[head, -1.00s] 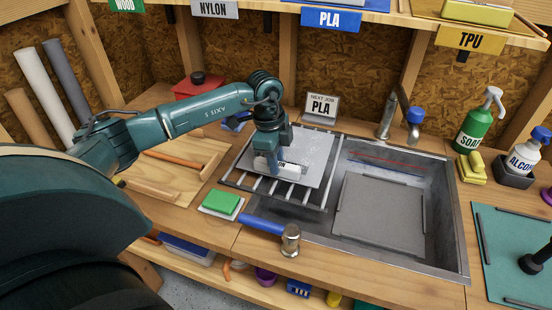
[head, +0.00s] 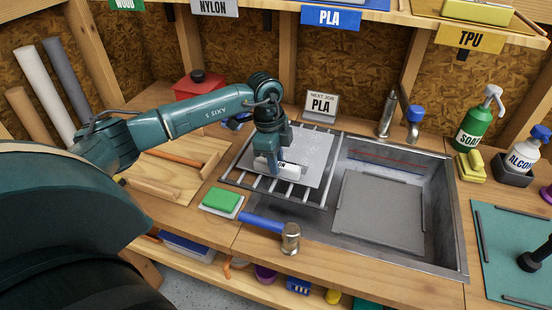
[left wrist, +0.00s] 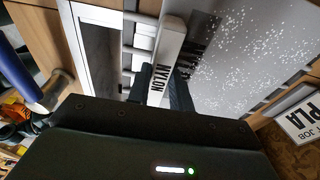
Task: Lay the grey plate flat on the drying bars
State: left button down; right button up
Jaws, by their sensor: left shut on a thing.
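The grey plate (head: 308,152), light and speckled, is over the drying bars (head: 291,194) at the left part of the sink. It looks level; whether it fully touches the bars I cannot tell. Its white NYLON tab (head: 291,168) is at the near left edge. My left gripper (head: 272,168) is shut on this tab from above. In the left wrist view the tab (left wrist: 166,55) is between the dark fingers (left wrist: 160,88), with the speckled plate (left wrist: 250,50) to the right. The near bar ends show past the plate. My right gripper is out of view.
The sink (head: 352,245) holds a dark grey sheet (head: 380,213) on its floor. A blue-handled hammer (head: 290,238) and a green sponge (head: 220,200) lie in front. A faucet (head: 388,115) and PLA sign (head: 322,105) stand behind. Bottles are at right.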

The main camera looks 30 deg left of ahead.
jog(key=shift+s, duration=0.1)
pick_arm(q)
jog(key=c, duration=1.2)
grip_release()
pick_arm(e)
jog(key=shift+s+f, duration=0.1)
pick_arm(q)
jog(key=shift+o, duration=0.2)
jog(key=shift+r, duration=0.2)
notch_tip(320, 180, up, 13)
jog(key=a+b, duration=0.1)
jog(key=shift+s+a+b, duration=0.25)
jog(key=shift+a+b, duration=0.05)
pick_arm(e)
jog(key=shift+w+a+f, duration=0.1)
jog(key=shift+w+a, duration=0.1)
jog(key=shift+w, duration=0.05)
pick_arm(q)
jog(key=shift+f, duration=0.15)
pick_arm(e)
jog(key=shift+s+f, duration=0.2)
